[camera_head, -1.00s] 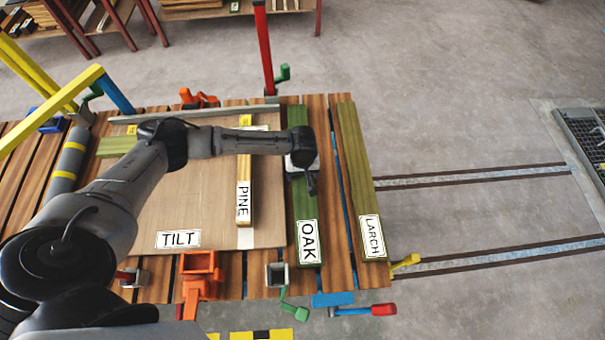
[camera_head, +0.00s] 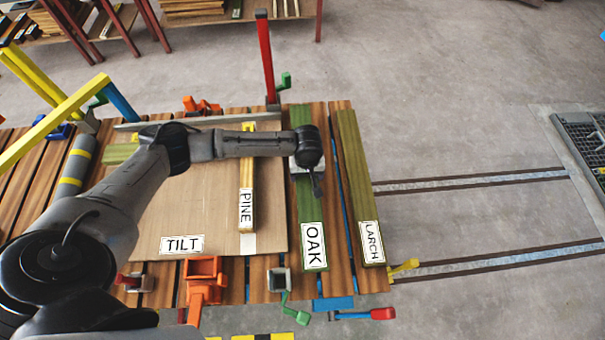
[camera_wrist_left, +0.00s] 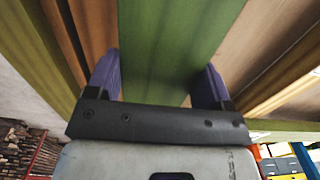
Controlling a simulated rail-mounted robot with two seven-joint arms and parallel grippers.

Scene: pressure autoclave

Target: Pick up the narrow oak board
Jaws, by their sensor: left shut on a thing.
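The narrow oak board (camera_head: 305,205) is a long green board labelled OAK. It lies lengthwise between the pine board and the larch board in the head view. My left gripper (camera_head: 307,165) is over its upper middle part, shut on it. In the left wrist view the green board (camera_wrist_left: 168,50) runs between the two purple fingers of my left gripper (camera_wrist_left: 158,85), one on each side. The fingertips are hidden in the head view. I cannot tell surely whether the board is clear of the slats. My right gripper is not in view.
The larch board (camera_head: 355,185) lies close on the right. The pine board (camera_head: 247,175) lies on the TILT panel (camera_head: 200,215) to the left. A red post (camera_head: 265,60) stands behind, and a red-handled clamp (camera_head: 380,313) sits at the front. Open floor lies right.

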